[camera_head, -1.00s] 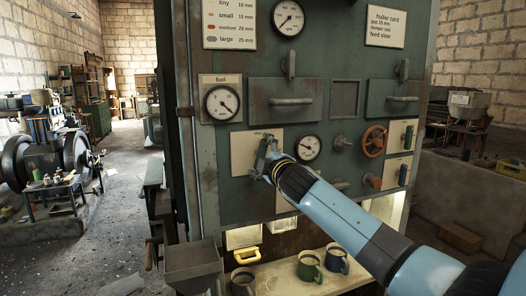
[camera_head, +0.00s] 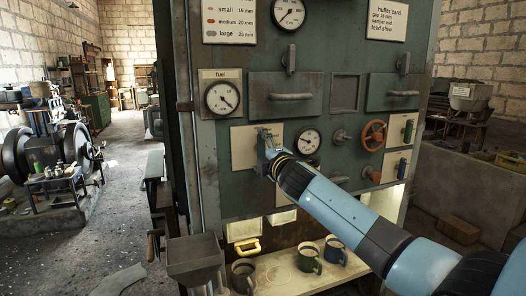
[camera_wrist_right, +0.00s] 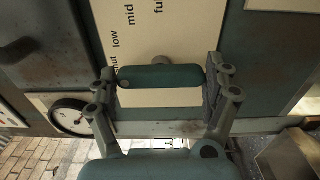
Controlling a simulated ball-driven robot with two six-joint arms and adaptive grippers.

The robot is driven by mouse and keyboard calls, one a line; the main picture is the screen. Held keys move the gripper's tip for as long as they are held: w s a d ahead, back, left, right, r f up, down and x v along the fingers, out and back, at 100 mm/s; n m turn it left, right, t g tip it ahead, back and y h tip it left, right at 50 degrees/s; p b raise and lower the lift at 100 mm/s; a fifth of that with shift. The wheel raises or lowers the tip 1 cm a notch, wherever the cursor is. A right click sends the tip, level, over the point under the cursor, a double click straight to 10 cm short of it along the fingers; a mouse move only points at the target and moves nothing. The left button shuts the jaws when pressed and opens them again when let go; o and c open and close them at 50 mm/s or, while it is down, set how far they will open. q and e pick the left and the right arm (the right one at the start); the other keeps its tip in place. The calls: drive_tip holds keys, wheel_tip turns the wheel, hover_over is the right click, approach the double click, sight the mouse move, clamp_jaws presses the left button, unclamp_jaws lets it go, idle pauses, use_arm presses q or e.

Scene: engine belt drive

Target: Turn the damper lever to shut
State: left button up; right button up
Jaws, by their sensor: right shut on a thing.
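The damper lever shows in the right wrist view as a dark green bar handle (camera_wrist_right: 160,78), lying across between the two fingers of my right gripper (camera_wrist_right: 162,88). Behind it is a pale plate (camera_wrist_right: 185,30) lettered low, mid and a partly cut-off full, plus a partly covered word ending in "ut". The handle's left end lies nearest that covered word. In the head view my right gripper (camera_head: 268,140) is at the pale plate (camera_head: 240,150) under the fuel gauge, shut on the lever, which it mostly hides. My left gripper is not in view.
The fuel gauge (camera_head: 222,98) is above the plate and a smaller gauge (camera_head: 307,141) is right of it. An orange handwheel (camera_head: 374,135) and several other controls are further right. Below are a shelf (camera_head: 285,281) with mugs and a grey hopper (camera_head: 193,257).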

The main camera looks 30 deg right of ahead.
drive_tip(key=shift+f, duration=0.15)
drive_tip(key=o, duration=1)
drive_tip(key=v, duration=1.2)
